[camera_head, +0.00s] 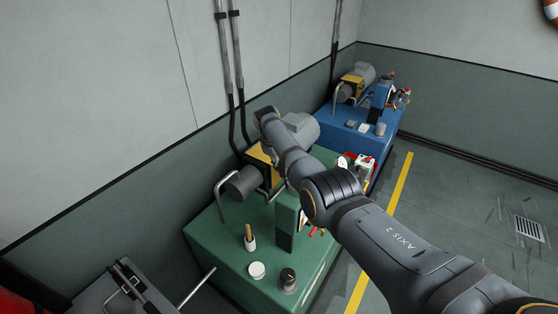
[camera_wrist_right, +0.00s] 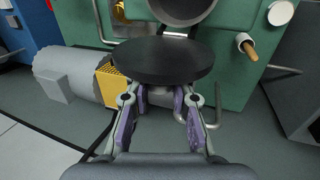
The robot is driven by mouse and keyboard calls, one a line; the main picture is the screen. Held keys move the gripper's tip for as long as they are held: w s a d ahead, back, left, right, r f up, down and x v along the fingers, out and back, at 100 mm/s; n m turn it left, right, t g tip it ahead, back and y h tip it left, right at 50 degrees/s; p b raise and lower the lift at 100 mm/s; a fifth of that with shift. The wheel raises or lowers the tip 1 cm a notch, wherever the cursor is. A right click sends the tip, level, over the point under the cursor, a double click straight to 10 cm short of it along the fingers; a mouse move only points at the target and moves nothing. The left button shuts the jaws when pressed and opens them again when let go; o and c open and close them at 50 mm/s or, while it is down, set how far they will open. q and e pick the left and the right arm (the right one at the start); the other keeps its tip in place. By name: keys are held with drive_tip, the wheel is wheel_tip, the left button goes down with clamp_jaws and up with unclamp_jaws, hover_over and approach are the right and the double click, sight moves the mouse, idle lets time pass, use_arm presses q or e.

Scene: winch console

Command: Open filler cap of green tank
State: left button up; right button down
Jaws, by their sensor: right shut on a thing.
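The green tank (camera_head: 215,245) stands against the wall, and part of it shows in the right wrist view (camera_wrist_right: 225,70). A wide black disc, the filler cap (camera_wrist_right: 162,62), is in front of my right gripper (camera_wrist_right: 168,98). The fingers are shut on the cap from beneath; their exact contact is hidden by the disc. A round grey neck (camera_wrist_right: 183,18) with a dark inside shows just beyond the cap, which looks tilted away from it. In the head view my right arm hides the cap and neck. My left gripper is not in view.
On the tank are a grey motor (camera_wrist_right: 68,76), a yellow guard (camera_wrist_right: 110,85), a bent pipe (camera_head: 220,200), a wooden-handled stick (camera_head: 249,240), a white cap (camera_head: 257,270) and a black knob (camera_head: 288,280). A blue tank (camera_head: 340,130) stands behind. Floor at the right is clear.

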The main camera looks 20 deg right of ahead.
drive_tip(key=shift+w, duration=0.25)
drive_tip(key=c, duration=1.5)
unclamp_jaws()
drive_tip(key=shift+r, duration=0.1)
drive_tip(key=o, duration=0.4)
drive_tip(key=shift+s+a, duration=0.1)
drive_tip(key=shift+s, duration=0.1)
drive_tip(key=shift+c, duration=0.2)
drive_tip(key=v, duration=1.2)
drive_tip(key=shift+a, duration=0.1)
